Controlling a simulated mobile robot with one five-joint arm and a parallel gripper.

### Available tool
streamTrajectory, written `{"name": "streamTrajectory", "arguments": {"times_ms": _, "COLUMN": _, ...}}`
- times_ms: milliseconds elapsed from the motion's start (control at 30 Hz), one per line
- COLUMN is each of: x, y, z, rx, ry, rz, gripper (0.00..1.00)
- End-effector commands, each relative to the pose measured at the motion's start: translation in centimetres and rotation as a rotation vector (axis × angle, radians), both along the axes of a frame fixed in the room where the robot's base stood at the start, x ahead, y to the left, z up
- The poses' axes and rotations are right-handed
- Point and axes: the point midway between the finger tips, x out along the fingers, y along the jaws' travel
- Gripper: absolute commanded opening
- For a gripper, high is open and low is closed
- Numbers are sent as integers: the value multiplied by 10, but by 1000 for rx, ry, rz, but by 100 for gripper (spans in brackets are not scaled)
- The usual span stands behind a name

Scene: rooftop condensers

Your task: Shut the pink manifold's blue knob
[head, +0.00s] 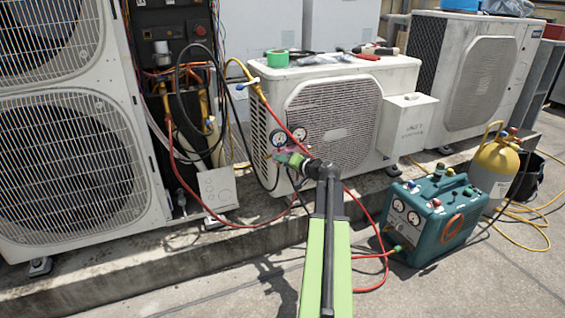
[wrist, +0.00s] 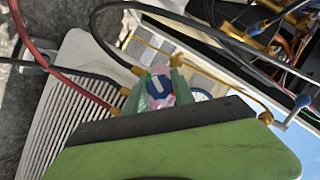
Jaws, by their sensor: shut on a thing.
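The pink manifold shows in small part in the wrist view (wrist: 162,70), behind its blue knob (wrist: 159,86), which has a white mark on its face. My gripper (wrist: 158,92) has its green fingers on either side of the blue knob and is shut on it. In the head view my gripper (head: 291,160) reaches the manifold, just below two round gauges (head: 299,133), in front of the middle condenser. The fingers and wrist hide most of the manifold there, and I cannot make out the blue knob in that view.
Red, black and yellow hoses run around the manifold; a red hose (head: 366,216) hangs close to my arm. The middle condenser (head: 335,115) stands right behind. A teal recovery machine (head: 436,217) and a yellow cylinder (head: 494,165) stand on the right. The front floor is mostly clear.

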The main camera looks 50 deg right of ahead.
Motion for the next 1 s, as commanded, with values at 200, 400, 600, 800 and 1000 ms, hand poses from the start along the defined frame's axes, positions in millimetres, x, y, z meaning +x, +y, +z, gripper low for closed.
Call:
{"name": "streamTrajectory", "arguments": {"times_ms": 200, "x": 0, "y": 0, "z": -1, "rx": 23, "ry": -10, "rz": 0, "gripper": 0}}
{"name": "streamTrajectory", "arguments": {"times_ms": 400, "x": 0, "y": 0, "z": -3, "rx": 112, "ry": -46, "rz": 0, "gripper": 0}}
{"name": "streamTrajectory", "arguments": {"times_ms": 600, "x": 0, "y": -1, "z": -4, "rx": 244, "ry": -99, "rz": 0, "gripper": 0}}
{"name": "streamTrajectory", "arguments": {"times_ms": 800, "x": 0, "y": 0, "z": -3, "rx": 366, "ry": -149, "rz": 0, "gripper": 0}}
{"name": "streamTrajectory", "arguments": {"times_ms": 1000, "x": 0, "y": 0, "z": -2, "rx": 451, "ry": -182, "rz": 1, "gripper": 0}}
